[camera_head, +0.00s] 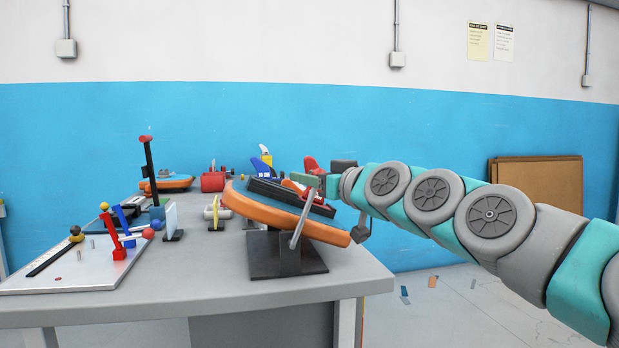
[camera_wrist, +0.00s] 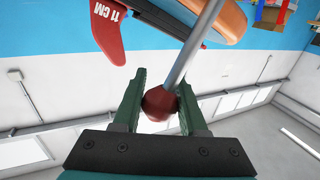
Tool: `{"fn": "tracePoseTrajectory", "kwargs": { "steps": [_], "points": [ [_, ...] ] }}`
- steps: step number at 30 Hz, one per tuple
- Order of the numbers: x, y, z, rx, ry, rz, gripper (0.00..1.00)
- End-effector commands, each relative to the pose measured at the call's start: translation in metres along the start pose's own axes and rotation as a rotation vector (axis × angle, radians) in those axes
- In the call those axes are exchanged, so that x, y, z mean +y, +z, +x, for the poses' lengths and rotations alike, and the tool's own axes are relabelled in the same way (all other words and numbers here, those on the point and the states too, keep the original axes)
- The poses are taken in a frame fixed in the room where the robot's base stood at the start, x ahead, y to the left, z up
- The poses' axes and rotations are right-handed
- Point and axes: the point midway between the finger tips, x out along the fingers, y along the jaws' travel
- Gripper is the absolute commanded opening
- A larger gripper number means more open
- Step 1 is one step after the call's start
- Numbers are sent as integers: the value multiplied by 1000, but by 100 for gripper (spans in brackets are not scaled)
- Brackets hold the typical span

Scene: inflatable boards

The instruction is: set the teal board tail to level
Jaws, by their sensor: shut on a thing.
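The inflatable board (camera_head: 275,216), with an orange rim and dark teal top, sits on a dark stand (camera_head: 287,261) near the table's right edge. It is tilted, left end high and right end low. A grey metal lever (camera_head: 299,225) slants up beside it. My gripper (camera_head: 322,184) is at the lever's upper end. In the wrist view my gripper (camera_wrist: 160,84) is shut on the lever's dark red knob (camera_wrist: 159,105), with green fingers on both sides. The grey rod (camera_wrist: 195,45) runs up from the knob. A red fin (camera_wrist: 98,30) marked "11 CM" and the orange rim (camera_wrist: 228,20) show beyond.
A white panel (camera_head: 75,268) with coloured levers lies at the table's left. A black and red post (camera_head: 150,172), a small white panel (camera_head: 171,220) and another orange board (camera_head: 168,184) stand farther back. The table's front strip (camera_head: 190,285) is clear.

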Motion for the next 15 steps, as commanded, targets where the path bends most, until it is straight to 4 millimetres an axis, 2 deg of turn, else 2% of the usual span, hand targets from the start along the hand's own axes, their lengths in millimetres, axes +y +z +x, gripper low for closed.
{"fn": "tracePoseTrajectory", "kwargs": {
  "steps": [15],
  "points": [
    [-3, 0, 2, -10, -1, -22, 0]
  ]
}}
